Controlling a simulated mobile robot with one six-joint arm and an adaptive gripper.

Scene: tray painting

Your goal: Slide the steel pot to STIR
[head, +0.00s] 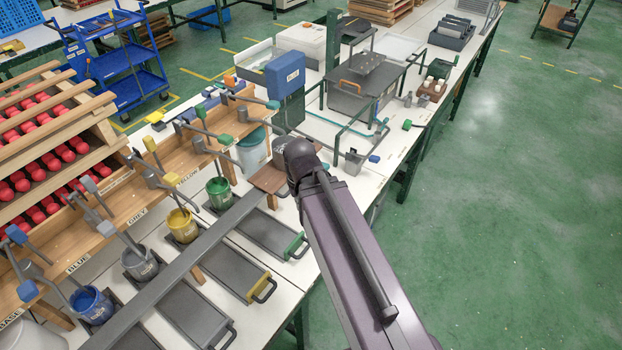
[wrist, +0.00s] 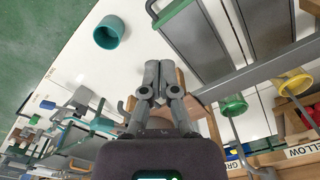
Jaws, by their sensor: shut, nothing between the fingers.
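My gripper (head: 284,150) is at the end of my arm over the white bench, just above a brown wooden block (head: 268,181). In the wrist view my gripper (wrist: 158,72) has its fingers together with nothing between them. I cannot pick out the steel pot for certain. A grey pot (head: 138,263) stands in the row by the GREY label, away from my gripper. A small grey vessel (head: 354,161) stands on the bench right of my arm. No STIR label can be read; part of the bench is hidden behind my arm.
Blue (head: 92,304), yellow (head: 182,226) and green (head: 219,193) pots stand along the wooden rack. A long grey bar (head: 190,255) runs above dark trays (head: 232,269). A teal cup (wrist: 108,32) stands on the bench. Teal pipes (head: 345,125) lie to the right.

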